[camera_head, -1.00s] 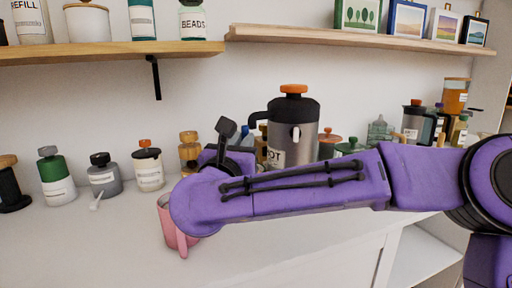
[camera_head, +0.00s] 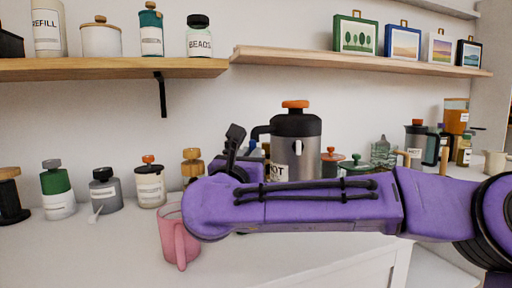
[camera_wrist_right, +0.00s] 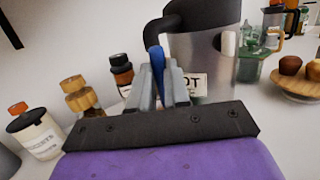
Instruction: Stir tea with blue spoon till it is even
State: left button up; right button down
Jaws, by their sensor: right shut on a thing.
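A pink mug (camera_head: 176,242) stands on the white counter in the head view, its right part hidden behind my right wrist. Its contents are not visible. In the right wrist view, my right gripper (camera_wrist_right: 160,92) is shut on the blue spoon (camera_wrist_right: 157,60), whose upright handle shows between the fingers. The spoon's lower end is hidden, so I cannot tell what it touches. In the head view the purple right arm hides most of the gripper, which is right of the mug and in front of the pot. My left gripper is not in view.
A steel pot (camera_head: 297,145) with a black handle stands behind the gripper. Several jars line the back left, including a green-and-white one (camera_head: 58,192) and a cream one (camera_head: 150,184). A small white spoon-like thing (camera_head: 95,214) lies by the grey jar. The front left counter is clear.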

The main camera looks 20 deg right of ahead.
notch_tip(320, 180, up, 8)
jog(key=p, duration=0.4)
jog(key=shift+a+p, duration=0.3)
jog(key=shift+p, duration=0.1)
jog(key=shift+s, duration=0.1)
dwell(0.4)
